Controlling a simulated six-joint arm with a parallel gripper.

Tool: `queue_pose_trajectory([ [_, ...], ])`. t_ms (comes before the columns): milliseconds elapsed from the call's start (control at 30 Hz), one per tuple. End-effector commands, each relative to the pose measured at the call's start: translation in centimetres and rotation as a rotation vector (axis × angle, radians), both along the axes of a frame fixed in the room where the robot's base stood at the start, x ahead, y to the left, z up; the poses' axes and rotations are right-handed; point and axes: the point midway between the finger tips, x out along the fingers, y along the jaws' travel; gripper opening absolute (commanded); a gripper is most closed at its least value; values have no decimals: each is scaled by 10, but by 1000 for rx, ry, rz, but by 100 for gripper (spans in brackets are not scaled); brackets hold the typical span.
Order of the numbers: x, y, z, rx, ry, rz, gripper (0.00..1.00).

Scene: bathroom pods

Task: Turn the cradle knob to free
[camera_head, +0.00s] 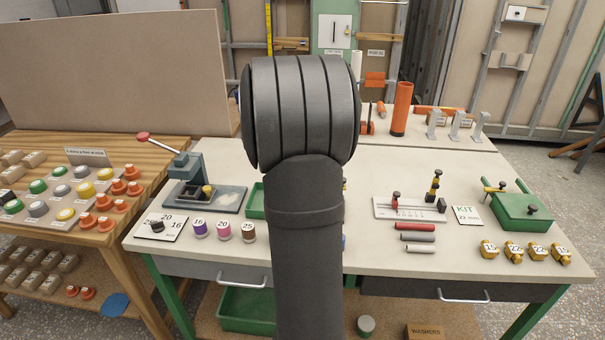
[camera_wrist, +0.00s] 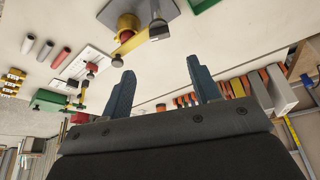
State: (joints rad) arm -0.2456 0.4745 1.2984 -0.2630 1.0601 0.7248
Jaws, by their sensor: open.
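My gripper (camera_wrist: 160,80) is open and empty, with its two blue-grey fingers apart in the wrist view. A grey fixture (camera_wrist: 147,9) stands on the pale bench just past the fingertips. It carries a red and yellow round part (camera_wrist: 128,26), a yellow bar (camera_wrist: 130,43) and a dark piece with a grey-green end (camera_wrist: 158,30). I cannot tell for certain which part is the cradle knob, and no "free" mark is readable. In the head view my arm hides the bench middle, the fixture and my gripper.
A white plate with clamps (camera_head: 382,208) and a green box (camera_head: 526,212) with a dark knob stand on the right. A lever press (camera_head: 225,201) and a numbered plate (camera_head: 175,236) with a black knob stand on the left. The bench front between the red-grey rods and brass fittings is clear.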

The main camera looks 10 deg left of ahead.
Motion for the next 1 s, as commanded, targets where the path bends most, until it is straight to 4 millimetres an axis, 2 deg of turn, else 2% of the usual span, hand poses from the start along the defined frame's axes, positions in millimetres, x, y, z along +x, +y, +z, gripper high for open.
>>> queue_pose_trajectory([
  [33, 4, -2, -13, -1, 5, -1, 56],
  [300, 25, -11, -67, 0, 4, -2, 56],
  [500, 36, -15, -96, -1, 3, -1, 56],
  [700, 41, -17, -109, 1, 2, 0, 56],
  [1000, 42, -17, -110, 1, 1, -1, 54],
])
